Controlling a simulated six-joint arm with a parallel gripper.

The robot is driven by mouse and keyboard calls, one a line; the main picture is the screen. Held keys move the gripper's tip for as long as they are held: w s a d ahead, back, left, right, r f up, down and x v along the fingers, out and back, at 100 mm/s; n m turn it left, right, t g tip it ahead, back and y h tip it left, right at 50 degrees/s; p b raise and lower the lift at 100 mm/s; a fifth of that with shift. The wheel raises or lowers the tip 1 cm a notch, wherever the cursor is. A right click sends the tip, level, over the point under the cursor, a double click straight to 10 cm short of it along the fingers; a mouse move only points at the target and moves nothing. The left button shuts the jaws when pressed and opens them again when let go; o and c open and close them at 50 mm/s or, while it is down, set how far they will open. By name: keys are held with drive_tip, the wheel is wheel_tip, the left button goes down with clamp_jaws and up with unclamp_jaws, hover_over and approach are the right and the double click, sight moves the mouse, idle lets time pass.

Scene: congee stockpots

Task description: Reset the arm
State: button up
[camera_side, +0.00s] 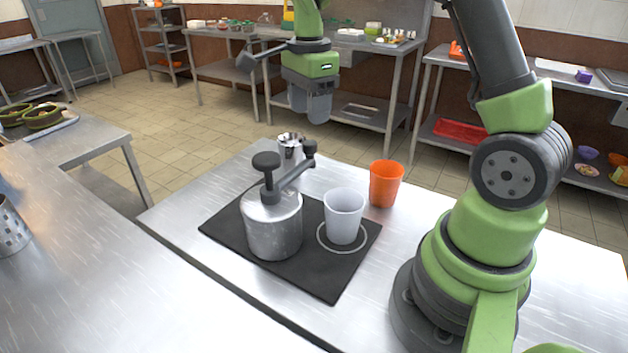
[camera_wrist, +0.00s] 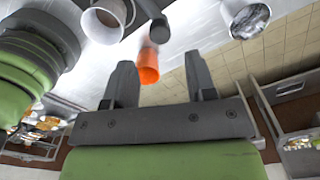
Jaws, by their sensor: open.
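My gripper (camera_side: 311,104) hangs open and empty above the far side of the steel table, well clear of the objects. Its two spread fingers show in the wrist view (camera_wrist: 159,62). A lidded metal pot (camera_side: 273,225) with a black knob and a side handle stands on a black mat (camera_side: 322,283). A translucent white cup (camera_side: 344,216) stands upright on the mat, at a white ring. It also shows in the wrist view (camera_wrist: 106,20). An orange cup (camera_side: 386,184) stands just off the mat, and shows between my fingers in the wrist view (camera_wrist: 149,68), lower down.
A steel container (camera_side: 290,150) stands behind the pot, partly hidden by it. A perforated steel vessel (camera_side: 8,228) is at the left edge. Shelving and counters with dishes and a red tray (camera_side: 460,131) line the back. The front table surface is clear.

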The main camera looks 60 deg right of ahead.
drive_tip(key=shift+r, duration=0.15)
drive_tip(key=shift+a+r, duration=0.15)
drive_tip(key=shift+r, duration=0.05)
drive_tip(key=s+a+r+n+t+y, duration=0.1)
drive_tip(key=s+a+r+n+t, duration=0.2)
drive_tip(key=s+a+r+n, duration=0.2)
drive_tip(key=s+a+r+n+t+y, duration=0.1)
drive_tip(key=s+a+r+n+t, duration=0.3)
drive_tip(key=s+a+n, duration=0.3)
drive_tip(key=s+n, duration=0.4)
drive_tip(key=n, duration=0.3)
drive_tip(key=shift+s+a+r, duration=0.2)
drive_tip(key=shift+s+r, duration=0.15)
drive_tip(key=shift+r, duration=0.05)
